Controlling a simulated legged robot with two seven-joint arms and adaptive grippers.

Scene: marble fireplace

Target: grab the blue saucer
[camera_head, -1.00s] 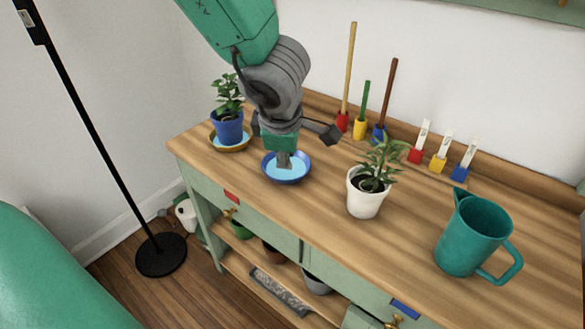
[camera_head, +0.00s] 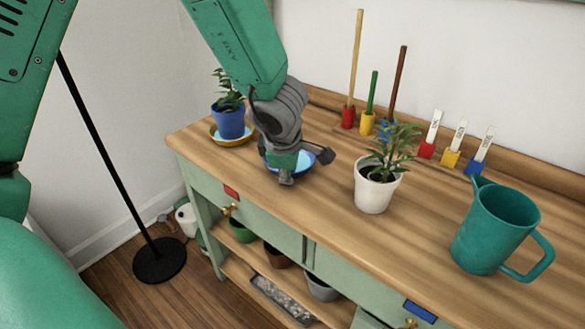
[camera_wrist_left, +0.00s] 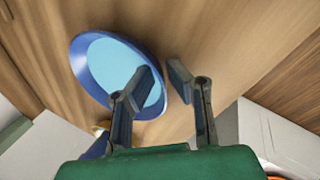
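The blue saucer (camera_head: 308,160) lies on the wooden tabletop, with a darker blue rim and light blue inside. My left gripper (camera_head: 287,180) is at its near side in the head view and hides part of it. In the left wrist view the saucer (camera_wrist_left: 92,72) shows at the left. There my left gripper (camera_wrist_left: 163,78) is open, one finger over the saucer's inside and the other beyond its rim, with a gap between them. I cannot tell whether a finger touches the saucer. My right gripper is not in view.
A blue pot with a plant (camera_head: 229,121) stands on a yellow saucer (camera_head: 216,138) behind left. A white potted plant (camera_head: 375,192) and a teal pitcher (camera_head: 490,235) stand to the right. Coloured holders with sticks (camera_head: 367,124) and labels (camera_head: 451,157) line the back.

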